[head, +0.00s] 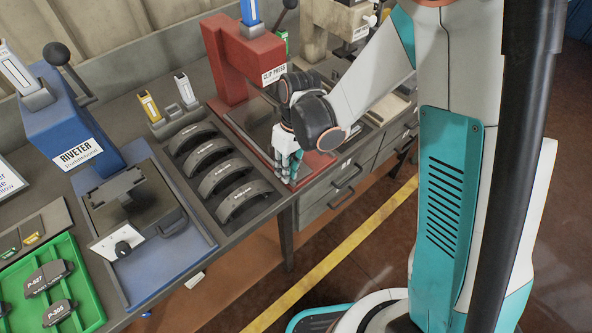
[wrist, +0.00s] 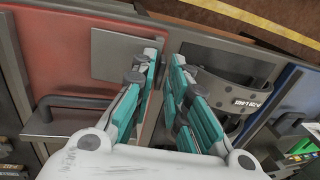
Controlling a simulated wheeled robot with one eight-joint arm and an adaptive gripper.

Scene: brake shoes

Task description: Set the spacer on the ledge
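My gripper (head: 287,160) is over the front of the red clip press base in the head view, with its teal fingers pointing down. In the wrist view the two teal finger pairs of my gripper (wrist: 167,62) stand apart, with a narrow gap and nothing clearly held between them. A grey strip shows behind the gap. Nothing in either view can be surely told as the spacer or the ledge. My gripper and arm hide part of the press base.
The red clip press (head: 240,55) stands behind my gripper. To its left, a dark rack holds several curved brake shoes (head: 243,200); one brake shoe (wrist: 245,92) shows in the wrist view. A blue riveter (head: 75,125) and a green tray (head: 85,290) with pads are further left.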

